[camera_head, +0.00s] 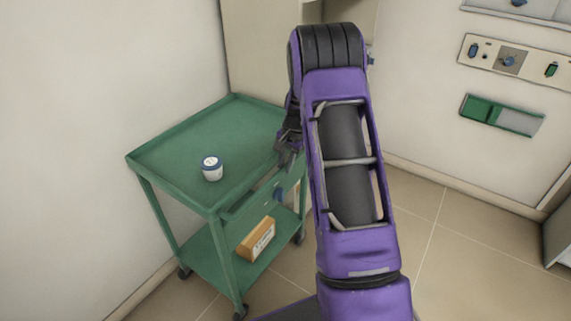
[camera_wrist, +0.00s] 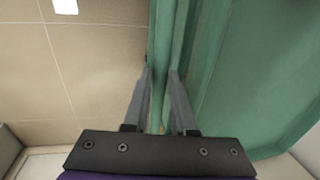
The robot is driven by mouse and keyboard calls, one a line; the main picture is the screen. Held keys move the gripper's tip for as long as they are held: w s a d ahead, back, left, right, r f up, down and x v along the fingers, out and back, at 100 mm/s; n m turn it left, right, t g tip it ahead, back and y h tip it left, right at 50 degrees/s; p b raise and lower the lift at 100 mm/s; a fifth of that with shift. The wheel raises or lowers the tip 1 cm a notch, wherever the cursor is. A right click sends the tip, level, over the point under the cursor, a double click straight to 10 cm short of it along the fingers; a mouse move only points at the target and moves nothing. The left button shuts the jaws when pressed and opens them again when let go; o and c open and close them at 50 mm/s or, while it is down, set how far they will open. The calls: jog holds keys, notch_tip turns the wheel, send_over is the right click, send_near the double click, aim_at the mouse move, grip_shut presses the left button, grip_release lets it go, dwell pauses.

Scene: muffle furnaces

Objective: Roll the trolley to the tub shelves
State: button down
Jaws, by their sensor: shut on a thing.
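The green trolley (camera_head: 238,125) stands on its castors against the white wall in the head view. My gripper (camera_head: 287,150) is at the trolley's right side, partly hidden by my purple arm. In the wrist view, my gripper's two fingers (camera_wrist: 160,74) are on either side of a green bar at the trolley's edge and are shut on it. The trolley's green top also fills the right of the wrist view (camera_wrist: 262,85). I cannot make out any tub shelves for certain.
A beige cabinet (camera_head: 262,50) stands behind. A control panel (camera_head: 515,60) is at the right. Tiled floor (camera_head: 475,255) is clear at the right.

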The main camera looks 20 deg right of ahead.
jog(key=shift+w+d, duration=0.25)
jog(key=shift+d, duration=0.05)
jog(key=shift+d+r, duration=0.1)
jog(key=shift+d, duration=0.05)
jog(key=c, duration=0.7)
grip_release()
jog(key=s+r, duration=0.1)
jog(key=r, duration=0.4)
jog(key=s+d+r+p, duration=0.1)
jog(key=r, duration=1.1)
jog(key=shift+s+d+p, duration=0.4)
